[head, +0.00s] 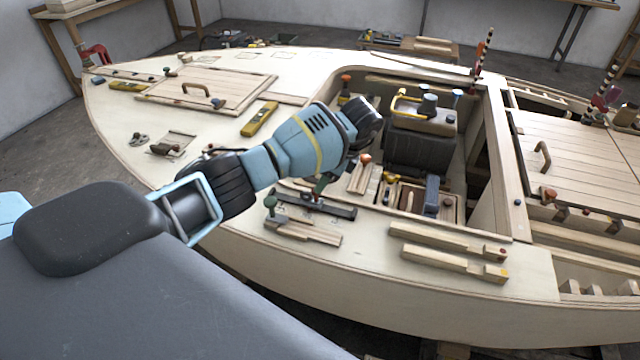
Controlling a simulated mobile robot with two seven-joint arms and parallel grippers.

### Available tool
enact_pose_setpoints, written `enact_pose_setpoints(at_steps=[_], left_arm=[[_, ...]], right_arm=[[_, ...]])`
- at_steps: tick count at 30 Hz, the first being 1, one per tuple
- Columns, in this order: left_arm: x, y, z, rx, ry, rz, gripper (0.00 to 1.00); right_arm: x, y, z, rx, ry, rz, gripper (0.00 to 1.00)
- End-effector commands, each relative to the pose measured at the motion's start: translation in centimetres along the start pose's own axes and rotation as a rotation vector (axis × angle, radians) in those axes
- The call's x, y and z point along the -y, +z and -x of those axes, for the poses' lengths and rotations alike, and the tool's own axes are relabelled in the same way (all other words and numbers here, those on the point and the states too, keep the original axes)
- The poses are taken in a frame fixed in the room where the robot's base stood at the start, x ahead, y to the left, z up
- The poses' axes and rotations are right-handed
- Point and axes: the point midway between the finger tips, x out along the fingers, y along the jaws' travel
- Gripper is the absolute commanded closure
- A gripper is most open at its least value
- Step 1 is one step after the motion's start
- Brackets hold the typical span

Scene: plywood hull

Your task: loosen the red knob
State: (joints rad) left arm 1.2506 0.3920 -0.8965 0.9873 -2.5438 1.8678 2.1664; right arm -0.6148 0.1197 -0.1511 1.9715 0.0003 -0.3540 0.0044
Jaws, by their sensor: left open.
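Several knobs look red or orange-red, and I cannot tell which one is the task's red knob. One orange-red knob (365,159) stands on the near edge of the cockpit opening, just below my left gripper. Another orange-red knob (346,78) is at the far left corner of the opening. A darker red-brown knob (549,193) is on the right deck edge. My left gripper (366,115) is over the near left part of the opening, its dark end pointing away from me. It is open and appears apart from the knobs; its fingertips are mostly hidden. My right gripper is not in view.
The plywood hull (440,305) fills the middle. A dark rail (335,208) with a green knob (270,202) and wooden bars (445,240) lie on the near deck. A yellow level (259,119) lies left of my arm. Boxes and tools crowd the cockpit.

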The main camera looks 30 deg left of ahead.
Motion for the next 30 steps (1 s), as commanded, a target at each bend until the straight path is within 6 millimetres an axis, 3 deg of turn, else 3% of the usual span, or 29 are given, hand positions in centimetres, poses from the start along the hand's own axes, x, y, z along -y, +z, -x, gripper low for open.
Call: enact_pose_setpoints(at_steps=[3,10,26,30], left_arm=[[0.0,0.0,2.0,-0.001,-0.003,0.000,0.54],[0.0,0.0,3.8,0.000,0.001,0.000,0.54],[-0.1,-0.1,4.0,-0.001,0.002,-0.001,0.54],[-0.5,-2.0,3.2,-0.062,-0.010,-0.060,0.54]], right_arm=[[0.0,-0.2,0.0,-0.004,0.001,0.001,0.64],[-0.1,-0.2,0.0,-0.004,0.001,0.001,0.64],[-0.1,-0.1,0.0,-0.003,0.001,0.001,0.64],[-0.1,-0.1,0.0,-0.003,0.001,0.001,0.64]])
